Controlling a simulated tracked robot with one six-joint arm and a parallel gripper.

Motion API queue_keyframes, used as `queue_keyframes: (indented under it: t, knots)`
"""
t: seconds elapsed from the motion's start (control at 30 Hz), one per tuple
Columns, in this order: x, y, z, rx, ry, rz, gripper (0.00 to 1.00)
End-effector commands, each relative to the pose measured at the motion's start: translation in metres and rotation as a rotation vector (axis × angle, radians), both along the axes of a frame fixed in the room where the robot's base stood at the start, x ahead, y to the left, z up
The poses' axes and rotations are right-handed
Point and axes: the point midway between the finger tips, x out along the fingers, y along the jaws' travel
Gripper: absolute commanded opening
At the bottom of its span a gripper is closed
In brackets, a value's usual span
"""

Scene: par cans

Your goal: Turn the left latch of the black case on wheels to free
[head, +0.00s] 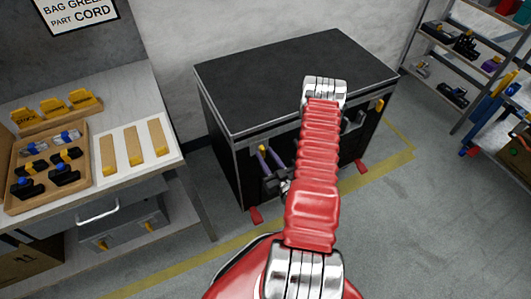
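The black case (290,75) stands on the floor against the wall, with its lid down and its latch side facing me. The left latch (262,149) shows as a small yellow piece high on the front, near the left corner. My gripper (268,154) is in front of that corner. Its two purplish fingers point up at the latch and look apart, one close beside the yellow piece. Whether they touch it I cannot tell. My red arm hides the middle of the case front and my wrist. Another yellow latch (379,105) shows at the right end.
A bench (190,165) with a wooden tray (88,190), a white board of wooden bars (116,166) and yellow blocks (53,105) stands at left. Shelves (425,35) and a blue workbench (500,100) stand at right. Red feet (256,215) stick out below the case. The floor right of my arm is clear.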

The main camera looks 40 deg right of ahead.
Motion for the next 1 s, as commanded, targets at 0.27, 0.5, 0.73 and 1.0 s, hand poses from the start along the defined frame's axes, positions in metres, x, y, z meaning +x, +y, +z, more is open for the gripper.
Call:
queue_keyframes:
  t: [0.27, 0.5, 0.73, 1.0]
  knots:
    - [0.0157, -0.0045, 0.0001, 0.0, 0.0, -0.001, 0.31]
    - [0.0155, -0.0046, 0.0001, 0.001, 0.0, -0.001, 0.3]
    - [0.0153, -0.0047, 0.0001, 0.001, 0.0, -0.001, 0.14]
    - [0.0152, -0.0048, 0.0, 0.001, 0.0, -0.001, 0.0]
